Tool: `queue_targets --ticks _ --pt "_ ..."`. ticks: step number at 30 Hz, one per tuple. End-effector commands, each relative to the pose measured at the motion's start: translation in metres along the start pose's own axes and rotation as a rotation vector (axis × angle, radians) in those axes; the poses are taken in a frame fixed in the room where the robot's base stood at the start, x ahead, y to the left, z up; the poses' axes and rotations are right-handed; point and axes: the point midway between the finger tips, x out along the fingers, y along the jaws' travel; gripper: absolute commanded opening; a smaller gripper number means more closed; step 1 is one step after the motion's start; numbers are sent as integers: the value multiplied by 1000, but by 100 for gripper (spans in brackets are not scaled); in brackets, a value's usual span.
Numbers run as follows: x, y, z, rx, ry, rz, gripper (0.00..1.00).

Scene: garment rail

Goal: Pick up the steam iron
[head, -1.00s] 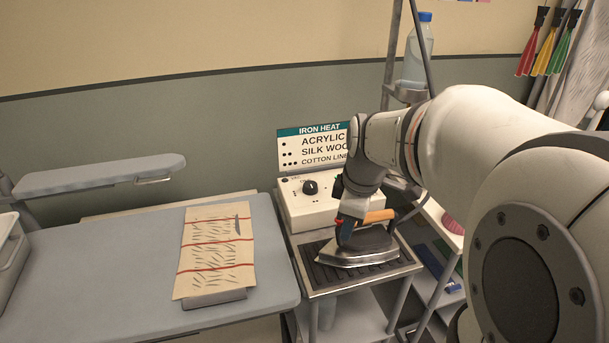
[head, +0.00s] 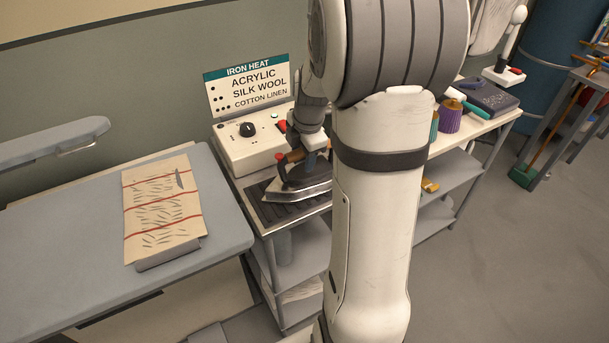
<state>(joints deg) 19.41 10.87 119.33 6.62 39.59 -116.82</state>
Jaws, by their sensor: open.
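The steam iron (head: 302,190) stands flat on a dark ribbed rest (head: 272,212) on the small metal stand, its pointed silver soleplate facing left. Its handle (head: 292,157) shows brownish on top. My gripper (head: 311,160) is open and comes down from above at the handle. The fingertips are small and partly hidden, so I cannot tell whether they touch the handle. My arm covers the right end of the iron.
A white control box (head: 252,150) with a black knob stands behind the iron, below an iron heat sign (head: 248,87). A shelf (head: 470,130) with spools is right; open floor lies beyond.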

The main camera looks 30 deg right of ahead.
Motion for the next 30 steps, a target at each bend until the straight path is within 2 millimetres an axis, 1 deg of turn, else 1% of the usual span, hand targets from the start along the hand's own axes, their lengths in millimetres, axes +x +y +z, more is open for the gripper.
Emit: queue_targets --ticks 1,4,11,27,30 --pt "6 0 0 0 1 -2 50" --pt "12 0 0 -1 0 -1 50" --pt "14 0 0 0 -1 1 50" --pt "13 0 1 2 -1 1 6" --pt "13 0 1 2 -1 1 0"
